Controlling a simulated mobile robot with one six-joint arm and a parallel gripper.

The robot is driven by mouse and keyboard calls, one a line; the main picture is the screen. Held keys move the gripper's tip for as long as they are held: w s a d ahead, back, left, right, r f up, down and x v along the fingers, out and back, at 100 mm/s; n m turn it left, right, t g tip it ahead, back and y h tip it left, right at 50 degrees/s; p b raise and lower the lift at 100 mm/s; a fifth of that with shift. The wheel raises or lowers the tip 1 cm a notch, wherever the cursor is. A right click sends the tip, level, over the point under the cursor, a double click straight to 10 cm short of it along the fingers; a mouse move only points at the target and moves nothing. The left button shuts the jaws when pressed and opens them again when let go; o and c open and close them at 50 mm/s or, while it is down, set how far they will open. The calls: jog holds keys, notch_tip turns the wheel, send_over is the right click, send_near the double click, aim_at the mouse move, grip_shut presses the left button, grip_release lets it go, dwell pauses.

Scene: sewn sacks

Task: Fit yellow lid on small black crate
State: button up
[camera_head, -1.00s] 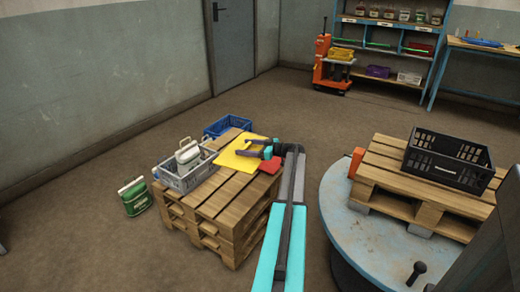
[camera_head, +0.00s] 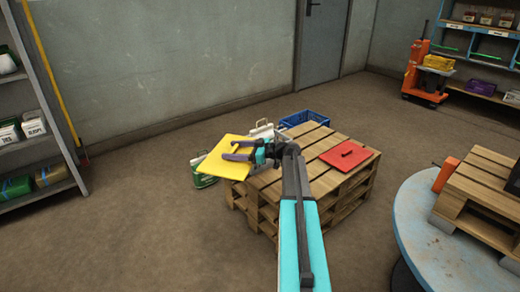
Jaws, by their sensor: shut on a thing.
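The yellow lid (camera_head: 217,170) is a flat sheet held in my gripper (camera_head: 236,151). My gripper is shut on the lid's right part, with a dark finger across its top. The lid is in the air by the left side of the stacked wooden pallets (camera_head: 300,180). A dark corner at the right picture edge appears to be the black crate (camera_head: 515,182), on a pallet on the round blue-grey table. The rest of that crate is out of view.
A red lid (camera_head: 349,156) lies on the pallet stack. A blue crate (camera_head: 306,119) is behind it. A white container (camera_head: 262,131) and a green-and-white container (camera_head: 203,181) are partly hidden by the yellow lid. A shelf rack (camera_head: 38,150) stands left; the floor between is clear.

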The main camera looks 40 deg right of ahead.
jog(key=s+a+f+n+g+y+b, duration=0.1)
jog(key=a+b, duration=0.1)
jog(key=a, duration=0.9)
jog(key=s+a+n+g+y+b, duration=0.1)
jog(key=a+y+b, duration=0.15)
jog(key=a, duration=0.85)
jog(key=s+a+n+b, duration=0.1)
jog(key=s+a, duration=0.3)
jog(key=a, duration=0.3)
jog(key=s+a+g+b, duration=0.1)
jog(key=s+a+b, duration=0.1)
jog(key=s+a, duration=0.3)
jog(key=a, duration=0.3)
jog(key=shift+f+n+g, duration=0.15)
jog(key=shift+n+g, duration=0.15)
jog(key=shift+n, duration=0.1)
jog(key=shift+d+y, duration=0.1)
jog(key=shift+y, duration=0.15)
